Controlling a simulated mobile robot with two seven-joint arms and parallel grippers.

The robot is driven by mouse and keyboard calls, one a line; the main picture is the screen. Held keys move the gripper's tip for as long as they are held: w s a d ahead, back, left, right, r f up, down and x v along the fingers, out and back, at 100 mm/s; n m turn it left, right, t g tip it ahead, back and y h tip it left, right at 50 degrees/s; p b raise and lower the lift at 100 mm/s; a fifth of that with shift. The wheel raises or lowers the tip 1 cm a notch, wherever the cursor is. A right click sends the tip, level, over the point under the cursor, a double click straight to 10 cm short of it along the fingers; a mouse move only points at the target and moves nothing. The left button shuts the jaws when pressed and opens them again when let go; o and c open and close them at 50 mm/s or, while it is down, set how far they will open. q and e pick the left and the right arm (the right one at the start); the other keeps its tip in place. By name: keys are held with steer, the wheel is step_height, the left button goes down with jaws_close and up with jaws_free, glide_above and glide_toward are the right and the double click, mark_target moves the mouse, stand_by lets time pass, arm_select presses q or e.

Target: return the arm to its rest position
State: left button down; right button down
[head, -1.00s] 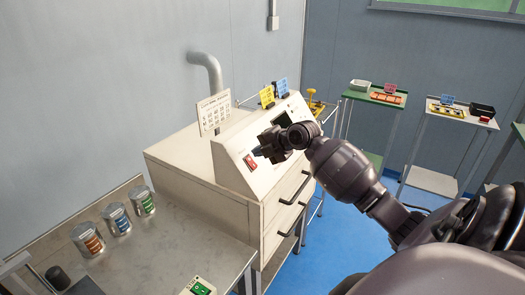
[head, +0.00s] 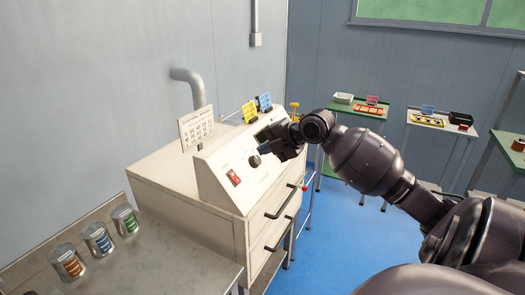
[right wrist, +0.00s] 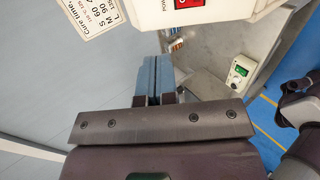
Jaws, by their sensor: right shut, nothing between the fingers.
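My right arm comes in from the right in the head view. Its dark gripper (head: 268,149) is held up in front of the sloped control panel of the white cabinet (head: 190,188). The gripper is shut and empty. It hides part of the panel's upper right; whether it touches the panel is hard to tell. A red switch (head: 233,178) and a dark knob (head: 254,160) show left of and below the gripper. In the right wrist view the blue-grey fingers (right wrist: 158,76) are together with nothing between them. My left gripper is not in view.
A metal bench (head: 165,255) with three cans (head: 98,238) stands at lower left. A sign (head: 196,127) and blue and yellow cards stand on the cabinet. Tables with trays (head: 358,106) stand behind. Blue floor (head: 335,230) is open between.

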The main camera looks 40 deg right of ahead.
stand_by(0.5)
steer(key=s+a+f+m+t+h, duration=0.1)
steer(key=a+f+m+t+h, duration=0.15)
steer(key=f+m, duration=0.55)
steer(key=s+a+f+m+t+h, duration=0.1)
steer(key=s+a+f+m, duration=0.15)
steer(key=f+m, duration=0.55)
steer(key=s+a+f+m+g, duration=0.2)
steer(key=s+a+f+m, duration=0.2)
steer(key=s+a+f, duration=1.2)
steer(key=shift+s+f, duration=0.25)
steer(key=shift+f, duration=0.5)
steer(key=shift+g, duration=0.25)
